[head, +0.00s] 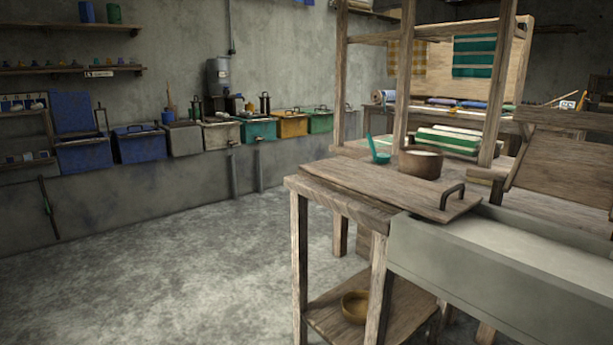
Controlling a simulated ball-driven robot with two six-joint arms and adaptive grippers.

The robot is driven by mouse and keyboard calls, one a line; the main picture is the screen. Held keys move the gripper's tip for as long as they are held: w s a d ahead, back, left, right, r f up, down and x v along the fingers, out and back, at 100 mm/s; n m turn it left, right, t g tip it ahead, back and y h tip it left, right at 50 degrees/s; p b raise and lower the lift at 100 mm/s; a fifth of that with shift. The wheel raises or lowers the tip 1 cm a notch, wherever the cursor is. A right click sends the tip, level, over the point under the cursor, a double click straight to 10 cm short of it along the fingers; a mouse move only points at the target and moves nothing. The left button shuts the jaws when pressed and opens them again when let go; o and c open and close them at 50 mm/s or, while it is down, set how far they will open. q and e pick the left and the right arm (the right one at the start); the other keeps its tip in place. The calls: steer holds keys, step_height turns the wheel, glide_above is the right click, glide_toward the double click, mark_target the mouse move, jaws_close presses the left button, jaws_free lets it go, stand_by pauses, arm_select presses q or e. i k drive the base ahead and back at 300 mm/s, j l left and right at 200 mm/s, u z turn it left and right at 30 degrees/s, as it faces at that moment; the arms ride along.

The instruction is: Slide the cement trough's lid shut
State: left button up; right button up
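The cement trough (470,268) is a long grey box at the right front, cut off by the right edge. Its top is open, and a pale, flat surface shows inside. The wooden lid (385,182) is a flat plank board lying to the left of the opening, over a wooden stand. Its right end reaches the trough's left end. A dark bent handle (452,196) stands near that right end. Neither of my grippers is in view.
A brown bowl (420,163) and a teal ladle (379,156) are just behind the lid. The wooden stand (365,212) has a lower shelf with a yellowish bowl (355,307). Loom posts (403,75) rise behind. The floor (170,275) at left is clear.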

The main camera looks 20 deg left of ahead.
mark_target(443, 204)
steer(key=u, duration=0.25)
steer(key=i+j+u, duration=0.1)
steer(key=i+j, duration=0.15)
steer(key=i, duration=0.15)
steer(key=i+j+u, duration=0.15)
steer(key=i, duration=0.25)
steer(key=j, duration=0.1)
